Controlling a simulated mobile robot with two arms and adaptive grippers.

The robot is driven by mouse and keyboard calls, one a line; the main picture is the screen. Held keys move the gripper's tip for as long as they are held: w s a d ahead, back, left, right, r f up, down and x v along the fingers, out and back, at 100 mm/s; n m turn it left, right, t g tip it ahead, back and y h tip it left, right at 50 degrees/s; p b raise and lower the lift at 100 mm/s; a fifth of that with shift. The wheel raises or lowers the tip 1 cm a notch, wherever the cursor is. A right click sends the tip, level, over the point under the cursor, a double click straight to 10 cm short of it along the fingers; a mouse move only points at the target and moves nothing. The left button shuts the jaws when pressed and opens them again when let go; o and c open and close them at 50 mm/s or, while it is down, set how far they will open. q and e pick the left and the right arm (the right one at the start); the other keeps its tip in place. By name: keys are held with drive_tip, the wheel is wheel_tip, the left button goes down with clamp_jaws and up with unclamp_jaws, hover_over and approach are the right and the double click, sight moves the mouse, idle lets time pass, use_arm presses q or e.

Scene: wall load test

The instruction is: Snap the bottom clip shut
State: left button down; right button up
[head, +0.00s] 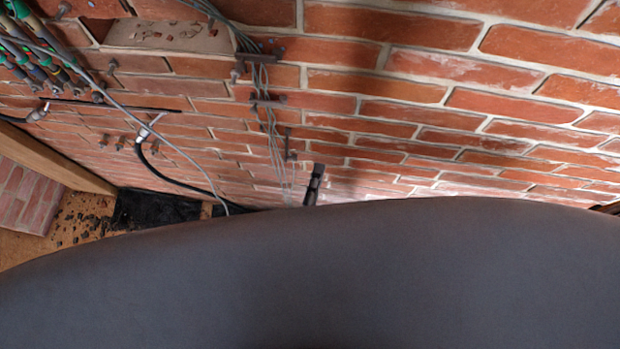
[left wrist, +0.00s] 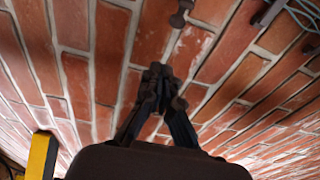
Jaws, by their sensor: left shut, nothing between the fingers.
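A bundle of thin grey cables (head: 270,125) runs down the brick wall through several dark clips. The bottom clip (head: 290,156) is small, low on the bundle; I cannot tell whether it is open or shut. My left gripper (head: 318,169) shows just right of and below that clip, apart from it in the picture. In the left wrist view the gripper (left wrist: 158,72) is shut and empty, its fingertips together in front of bare brick. A dark fitting (left wrist: 181,12) shows above the fingertips; I cannot tell which one it is. My right gripper is not in view.
A black hose (head: 165,178) and a grey cable hang left of the bundle. Rubble (head: 85,215) and a black sheet (head: 150,209) lie on the floor at left. A yellow object (left wrist: 41,156) stands at lower left. The wall right of the bundle is bare.

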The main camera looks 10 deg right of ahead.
use_arm(q)
drive_tip(key=w+a, duration=0.2)
drive_tip(key=a, duration=0.1)
drive_tip(key=shift+w+p, duration=0.25)
drive_tip(key=shift+p, duration=0.05)
idle(0.3)
